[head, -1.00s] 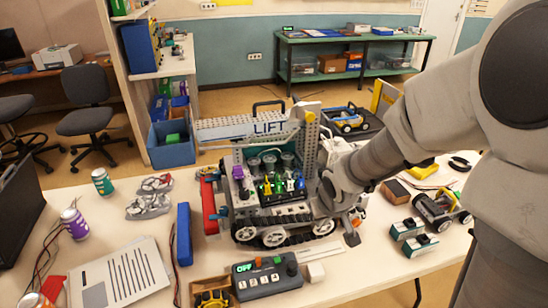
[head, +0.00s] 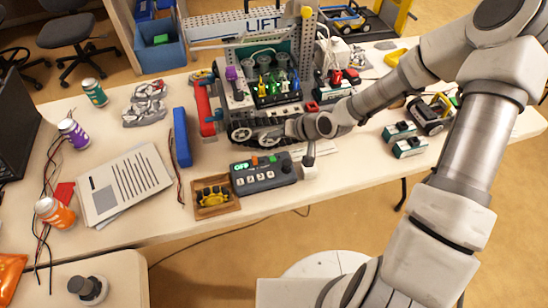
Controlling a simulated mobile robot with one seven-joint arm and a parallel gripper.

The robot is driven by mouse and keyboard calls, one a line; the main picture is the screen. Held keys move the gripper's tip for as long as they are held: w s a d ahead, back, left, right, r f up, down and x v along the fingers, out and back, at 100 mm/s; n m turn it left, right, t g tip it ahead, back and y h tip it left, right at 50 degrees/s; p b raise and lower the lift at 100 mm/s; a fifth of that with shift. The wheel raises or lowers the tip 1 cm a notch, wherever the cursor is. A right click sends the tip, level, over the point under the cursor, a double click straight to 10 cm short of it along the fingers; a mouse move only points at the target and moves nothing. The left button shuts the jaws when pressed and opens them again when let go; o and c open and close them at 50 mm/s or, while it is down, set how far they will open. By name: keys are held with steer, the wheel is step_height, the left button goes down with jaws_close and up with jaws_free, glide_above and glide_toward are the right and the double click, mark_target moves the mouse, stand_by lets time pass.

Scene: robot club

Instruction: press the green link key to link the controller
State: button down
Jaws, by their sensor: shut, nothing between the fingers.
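The controller (head: 265,177) is a dark grey box lying at the table's front edge, just in front of the tracked robot. My gripper (head: 308,165) is shut and empty, pointing down just right of the controller, apart from the knob. The fingertips are small and hard to make out.
The tracked robot (head: 264,113) with its LIFT sign stands close behind. A wooden tray (head: 227,207) with a yellow part touches the controller's left side. A blue bar (head: 181,137) and papers (head: 124,186) lie left. Teal boxes (head: 409,147) lie right.

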mark_target(275, 162)
steer(key=shift+a+f, duration=0.1)
steer(key=shift+f, duration=0.05)
stand_by(0.3)
step_height(275, 162, down, 9)
steer(key=b, duration=0.7)
steer(key=shift+r+b, duration=0.2)
steer(key=shift+b, duration=0.15)
stand_by(1.4)
steer(key=shift+f, duration=0.4)
steer(key=shift+f+b, duration=0.4)
steer(key=shift+b, duration=0.1)
stand_by(0.6)
steer(key=shift+r+p, duration=0.75)
steer(key=shift+r, duration=0.05)
step_height(275, 162, up, 5)
steer(key=p, duration=0.4)
steer(key=shift+p, duration=0.3)
